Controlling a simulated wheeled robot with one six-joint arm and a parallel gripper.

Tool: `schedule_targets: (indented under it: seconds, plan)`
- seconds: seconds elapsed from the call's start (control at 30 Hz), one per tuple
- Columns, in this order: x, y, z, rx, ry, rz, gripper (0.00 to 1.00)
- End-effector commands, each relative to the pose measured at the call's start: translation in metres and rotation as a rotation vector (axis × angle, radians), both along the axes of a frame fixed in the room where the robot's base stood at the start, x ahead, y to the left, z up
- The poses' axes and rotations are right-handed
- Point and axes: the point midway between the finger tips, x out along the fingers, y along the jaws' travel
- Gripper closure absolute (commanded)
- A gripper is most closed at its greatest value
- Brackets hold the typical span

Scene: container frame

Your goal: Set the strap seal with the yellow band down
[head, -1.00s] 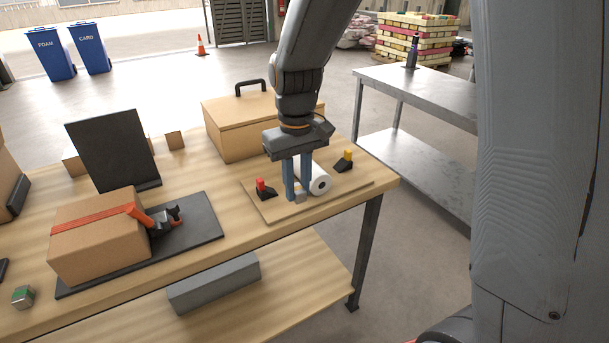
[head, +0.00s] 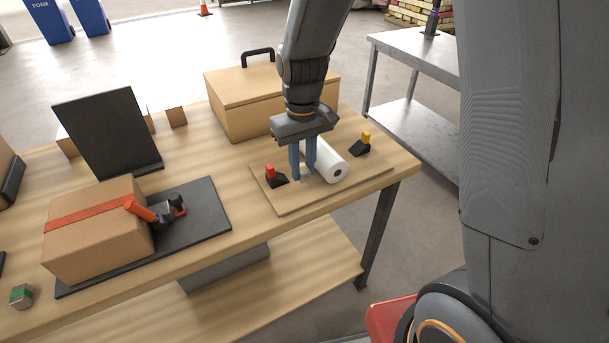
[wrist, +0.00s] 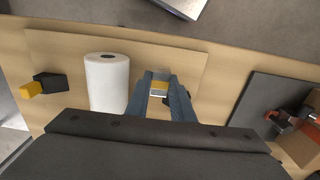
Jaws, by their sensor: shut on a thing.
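My gripper (head: 304,176) points down over the thin wooden board (head: 293,208) at the right end of the workbench. It is shut on a small silvery strap seal with a yellow band (wrist: 158,88), which shows between the fingers in the wrist view. In the head view the fingers mostly hide the seal. The seal is low over the board, between the white roll (head: 328,163) and the red-topped black piece (head: 274,175). I cannot tell whether it touches the board.
A yellow-topped black piece (head: 361,146) stands right of the roll. A lidded cardboard box (head: 243,105) stands behind. At left, a red-strapped carton (head: 92,240) and a strapping tool (head: 165,212) are on a dark mat (head: 212,222). A green-banded seal (head: 21,296) lies front left.

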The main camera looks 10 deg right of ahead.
Motion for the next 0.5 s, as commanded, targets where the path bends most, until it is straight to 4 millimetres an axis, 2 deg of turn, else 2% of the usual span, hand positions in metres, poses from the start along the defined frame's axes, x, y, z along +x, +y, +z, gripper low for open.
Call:
schedule_targets:
  seconds: [0.3, 0.5]
  plan:
    - [-0.001, -0.001, -0.037, -0.001, 0.002, -0.002, 1.00]
    - [0.000, -0.001, -0.042, 0.000, 0.000, -0.002, 1.00]
